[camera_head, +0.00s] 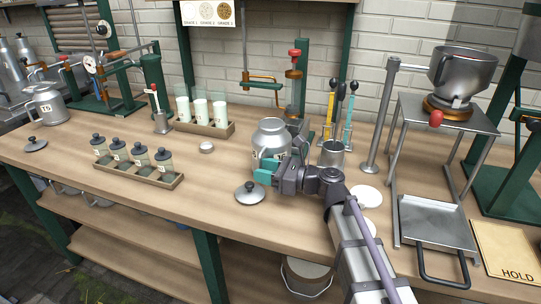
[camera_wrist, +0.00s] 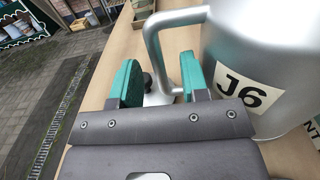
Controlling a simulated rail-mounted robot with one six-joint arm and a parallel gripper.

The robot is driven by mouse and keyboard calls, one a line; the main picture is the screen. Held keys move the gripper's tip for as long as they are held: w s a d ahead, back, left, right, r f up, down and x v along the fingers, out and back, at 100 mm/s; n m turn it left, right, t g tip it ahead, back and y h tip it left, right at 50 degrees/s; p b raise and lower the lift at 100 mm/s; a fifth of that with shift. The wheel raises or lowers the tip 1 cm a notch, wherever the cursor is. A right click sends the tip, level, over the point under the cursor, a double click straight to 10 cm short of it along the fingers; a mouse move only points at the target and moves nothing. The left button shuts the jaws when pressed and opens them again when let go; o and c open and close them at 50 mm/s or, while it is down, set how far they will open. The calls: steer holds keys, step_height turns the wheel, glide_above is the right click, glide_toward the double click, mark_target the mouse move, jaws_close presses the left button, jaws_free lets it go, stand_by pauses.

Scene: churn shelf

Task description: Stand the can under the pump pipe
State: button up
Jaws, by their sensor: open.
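The can (camera_head: 270,135) is a silvery metal churn. It stands upright on the bench, in front of the pump, and its mouth looks open. In the wrist view the can (camera_wrist: 265,45) fills the right side, with a J6 label and a loop handle (camera_wrist: 154,45). My gripper (camera_head: 268,172) is low at the can's front side. In the wrist view its teal fingers (camera_wrist: 160,85) are apart, with the lower handle between them. I cannot tell whether they touch it.
A grey lid (camera_head: 249,192) lies in front of the can.

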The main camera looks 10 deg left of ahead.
steer(key=shift+w+a, duration=0.1)
steer(key=shift+a, duration=0.7)
steer(key=shift+c, duration=0.4)
jaws_close()
steer(key=shift+d, duration=0.1)
